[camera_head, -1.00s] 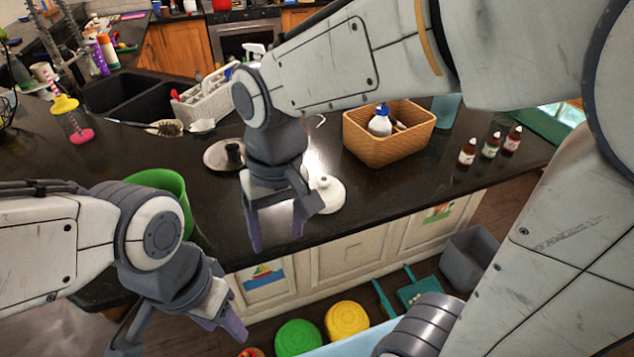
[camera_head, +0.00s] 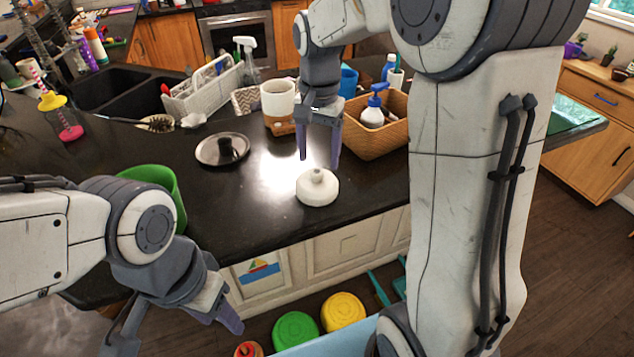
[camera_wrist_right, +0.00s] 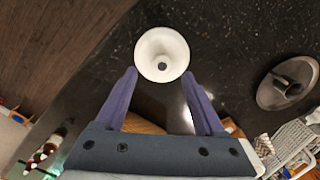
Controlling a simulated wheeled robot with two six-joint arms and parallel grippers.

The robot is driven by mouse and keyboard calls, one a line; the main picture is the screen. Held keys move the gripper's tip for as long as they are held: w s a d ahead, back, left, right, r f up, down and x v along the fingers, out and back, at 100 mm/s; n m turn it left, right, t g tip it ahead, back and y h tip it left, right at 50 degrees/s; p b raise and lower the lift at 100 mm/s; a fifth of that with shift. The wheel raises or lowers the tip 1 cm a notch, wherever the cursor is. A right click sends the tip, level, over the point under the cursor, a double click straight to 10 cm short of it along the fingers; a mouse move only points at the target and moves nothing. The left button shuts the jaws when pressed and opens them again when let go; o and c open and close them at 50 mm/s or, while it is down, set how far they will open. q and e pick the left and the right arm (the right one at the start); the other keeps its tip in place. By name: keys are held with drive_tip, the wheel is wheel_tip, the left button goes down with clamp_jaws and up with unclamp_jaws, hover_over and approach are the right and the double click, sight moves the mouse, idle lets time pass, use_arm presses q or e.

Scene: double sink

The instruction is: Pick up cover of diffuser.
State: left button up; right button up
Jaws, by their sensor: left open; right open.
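The white diffuser cover (camera_head: 317,188), a low round piece with a short neck, stands on the dark counter near its front edge. It also shows in the right wrist view (camera_wrist_right: 161,52), just beyond the fingertips and centred between them. My right gripper (camera_head: 319,163) is open and empty, fingers down, above and slightly behind the cover. The right wrist view shows its two purple fingers (camera_wrist_right: 160,78) apart with nothing between them.
A round dark-knobbed metal lid (camera_head: 222,149) lies left of the cover. A green container (camera_head: 155,180) is at the left. Counter around the cover is clear.

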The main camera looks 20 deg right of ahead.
sight(317, 171)
drive_tip(key=shift+a+f+p, duration=0.15)
drive_tip(key=shift+f+p, duration=0.2)
drive_tip(key=shift+f, duration=1.55)
clamp_jaws()
